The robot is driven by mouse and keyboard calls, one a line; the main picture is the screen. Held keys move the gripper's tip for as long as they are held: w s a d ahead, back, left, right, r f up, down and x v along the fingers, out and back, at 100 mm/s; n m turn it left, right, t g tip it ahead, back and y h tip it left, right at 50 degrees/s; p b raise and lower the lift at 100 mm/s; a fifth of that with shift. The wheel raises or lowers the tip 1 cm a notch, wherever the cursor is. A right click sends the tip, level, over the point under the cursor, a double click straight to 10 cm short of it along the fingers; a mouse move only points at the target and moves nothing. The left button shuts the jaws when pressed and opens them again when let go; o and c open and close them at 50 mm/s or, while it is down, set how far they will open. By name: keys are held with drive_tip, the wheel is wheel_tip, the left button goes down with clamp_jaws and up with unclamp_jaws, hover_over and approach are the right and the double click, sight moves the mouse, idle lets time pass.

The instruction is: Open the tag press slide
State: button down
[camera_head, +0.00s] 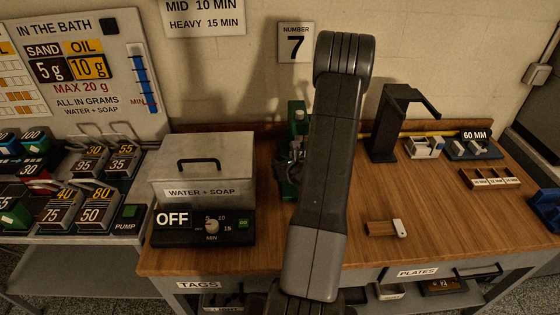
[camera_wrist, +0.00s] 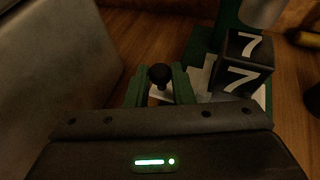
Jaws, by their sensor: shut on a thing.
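The green tag press (camera_head: 300,112) stands at the table's back, partly hidden behind my arm in the head view. In the wrist view its green frame (camera_wrist: 228,30) rises at upper right, beside a dark block with white 7s (camera_wrist: 243,78). A black round knob (camera_wrist: 159,73) on a pale slide part shows at the centre, between two green upright pieces. My gripper (camera_wrist: 160,88) is at this knob and shut on it. How far the slide is out, I cannot tell. In the head view my arm hides most of the gripper.
The grey "WATER + SOAP" bath (camera_head: 205,165) stands close on the left and also fills the left of the wrist view (camera_wrist: 45,65). A black stand (camera_head: 385,125), a wooden-handled tool (camera_head: 383,228) and a small tray (camera_head: 490,179) lie to the right. The front middle-right is mostly clear.

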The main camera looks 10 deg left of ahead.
drive_tip(key=s+b, duration=0.1)
drive_tip(key=s, duration=0.2)
drive_tip(key=s+d+b, duration=0.1)
drive_tip(key=s+b, duration=0.1)
drive_tip(key=s, duration=0.1)
drive_tip(key=shift+s+d, duration=0.15)
drive_tip(key=shift+s, duration=0.1)
drive_tip(key=c, duration=1.6)
unclamp_jaws()
drive_tip(key=shift+o, duration=0.2)
drive_tip(key=b+v, duration=0.1)
drive_tip(key=v, duration=1.3)
drive_tip(key=shift+w, duration=0.15)
